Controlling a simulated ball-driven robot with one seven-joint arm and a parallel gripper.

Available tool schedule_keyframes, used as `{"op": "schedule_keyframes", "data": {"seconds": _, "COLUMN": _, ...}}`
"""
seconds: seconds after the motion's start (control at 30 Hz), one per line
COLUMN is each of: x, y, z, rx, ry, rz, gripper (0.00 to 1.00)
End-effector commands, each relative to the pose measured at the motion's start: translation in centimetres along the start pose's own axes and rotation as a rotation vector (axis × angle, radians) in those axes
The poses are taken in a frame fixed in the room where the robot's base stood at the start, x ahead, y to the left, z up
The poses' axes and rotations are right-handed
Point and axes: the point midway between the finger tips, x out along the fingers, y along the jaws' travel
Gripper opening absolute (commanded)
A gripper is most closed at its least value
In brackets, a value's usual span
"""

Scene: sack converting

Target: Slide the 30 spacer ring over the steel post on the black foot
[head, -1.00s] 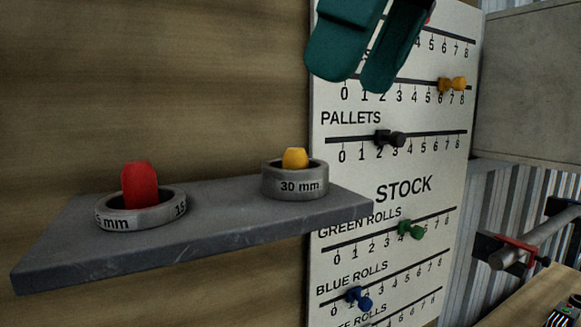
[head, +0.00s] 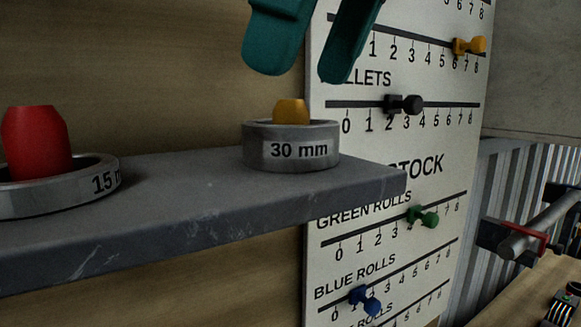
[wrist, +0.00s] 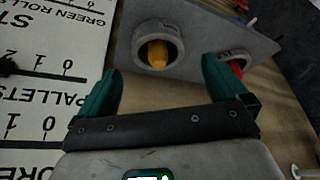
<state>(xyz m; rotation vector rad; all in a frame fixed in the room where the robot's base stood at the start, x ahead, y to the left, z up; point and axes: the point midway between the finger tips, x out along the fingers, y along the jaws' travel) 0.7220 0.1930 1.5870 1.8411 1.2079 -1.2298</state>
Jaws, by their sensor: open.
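The 30 mm spacer ring (head: 292,152), grey metal, lies flat on a dark grey shelf around a yellow peg (head: 290,112) that sticks up through it. The ring also shows in the wrist view (wrist: 140,44), beyond the gap between my fingers. My gripper (head: 299,74) is open and empty, with its two teal fingers above the ring and apart from it. The wrist view shows the open fingers too (wrist: 162,66). I cannot make out the steel post or its black foot in any view.
The shelf (head: 190,190) also holds a 15 mm ring (head: 95,188) around a red peg (head: 36,142), left of the 30 mm ring. A white stock board (head: 350,150) with coloured sliders stands right behind the shelf. A wooden bench (head: 500,300) shows at lower right.

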Motion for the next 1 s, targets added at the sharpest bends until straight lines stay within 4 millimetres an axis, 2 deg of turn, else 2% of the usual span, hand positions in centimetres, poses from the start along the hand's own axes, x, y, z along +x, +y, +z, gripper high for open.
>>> {"op": "schedule_keyframes", "data": {"seconds": 0.17, "x": 0.7, "y": 0.0, "z": 0.1, "rx": 0.000, "ry": 0.000, "rz": 0.000, "gripper": 1.00}}
{"op": "schedule_keyframes", "data": {"seconds": 0.6, "x": 5.2, "y": 0.2, "z": 0.6, "rx": -0.001, "ry": 0.001, "rz": 0.000, "gripper": 1.00}}
{"op": "schedule_keyframes", "data": {"seconds": 0.9, "x": 5.2, "y": 0.3, "z": 0.4, "rx": 0.000, "ry": 0.001, "rz": 0.000, "gripper": 1.00}}
{"op": "schedule_keyframes", "data": {"seconds": 1.0, "x": 5.3, "y": 0.3, "z": 0.4, "rx": 0.000, "ry": 0.001, "rz": 0.000, "gripper": 0.91}}
